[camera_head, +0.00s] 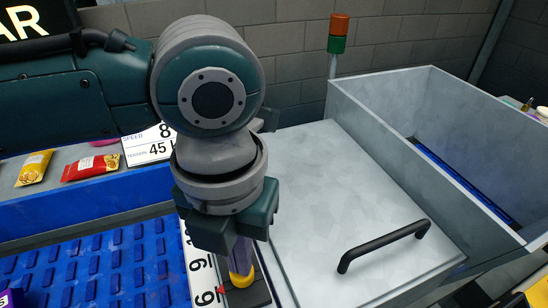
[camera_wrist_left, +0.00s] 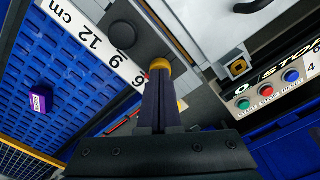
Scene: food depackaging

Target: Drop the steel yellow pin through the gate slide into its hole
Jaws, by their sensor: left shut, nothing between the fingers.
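My left gripper (camera_head: 240,262) points down and its fingers are closed together. The yellow pin (camera_head: 241,279) shows right at the fingertips, over a dark plate (camera_head: 255,295) beside the white scale strip. In the left wrist view the closed dark fingers (camera_wrist_left: 160,95) end at the yellow pin head (camera_wrist_left: 160,65). The pin's shaft is hidden, so I cannot tell how deep it sits. A yellow-rimmed square socket (camera_wrist_left: 238,68) shows on a grey bracket to the right. I cannot tell which part is the gate slide. My right gripper is not in view.
A flat steel panel (camera_head: 335,200) with a black handle (camera_head: 385,245) lies right of the gripper, with a steel bin (camera_head: 440,100) beyond. A blue ribbed belt (camera_head: 100,262) is on the left. Start/stop buttons (camera_wrist_left: 267,91) and a purple box (camera_wrist_left: 41,100) show in the wrist view.

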